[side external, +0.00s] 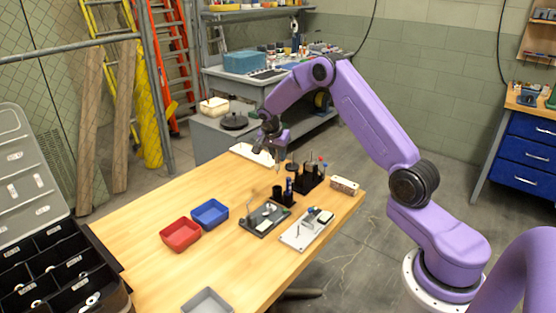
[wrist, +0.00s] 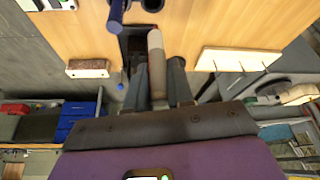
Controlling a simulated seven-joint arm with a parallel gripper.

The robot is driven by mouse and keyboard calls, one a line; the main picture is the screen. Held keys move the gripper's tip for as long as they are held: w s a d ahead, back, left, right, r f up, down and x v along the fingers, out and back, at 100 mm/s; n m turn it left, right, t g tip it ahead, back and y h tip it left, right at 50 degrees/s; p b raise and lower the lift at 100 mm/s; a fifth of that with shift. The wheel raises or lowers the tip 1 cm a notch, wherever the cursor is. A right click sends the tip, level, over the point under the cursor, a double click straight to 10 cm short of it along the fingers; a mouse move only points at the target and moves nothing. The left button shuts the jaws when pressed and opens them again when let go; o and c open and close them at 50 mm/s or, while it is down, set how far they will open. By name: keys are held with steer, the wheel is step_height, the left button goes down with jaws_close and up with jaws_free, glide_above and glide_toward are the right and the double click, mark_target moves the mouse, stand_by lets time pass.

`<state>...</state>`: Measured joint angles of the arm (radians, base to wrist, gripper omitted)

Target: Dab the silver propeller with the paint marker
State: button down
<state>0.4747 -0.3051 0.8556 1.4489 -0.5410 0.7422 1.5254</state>
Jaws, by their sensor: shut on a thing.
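My gripper (side external: 276,158) is above the far part of the wooden table, fingers pointing down. In the wrist view my gripper (wrist: 156,78) is shut on a grey-brown cylinder with a paler end, which looks like the paint marker (wrist: 156,62). The marker is too small to make out clearly in the side view. A small silver part, seemingly the silver propeller (side external: 269,207), is on a dark grey plate (side external: 257,224) nearer the camera. The gripper is well apart from it. The propeller is not recognisable in the wrist view.
A black rack (side external: 313,181) with upright items and a black holder with a dark blue item (side external: 289,187) stand between gripper and plate. A white board (side external: 300,240), blue bin (side external: 210,214), red bin (side external: 181,234) and white tray (side external: 250,155) are also on the table.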

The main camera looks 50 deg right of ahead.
steer(key=shift+a, duration=0.1)
steer(key=s+a+f, duration=0.4)
steer(key=a+f, duration=0.1)
steer(key=a, duration=0.3)
stand_by(0.6)
steer(key=shift+f, duration=0.65)
stand_by(2.8)
steer(key=shift+r, duration=2.5)
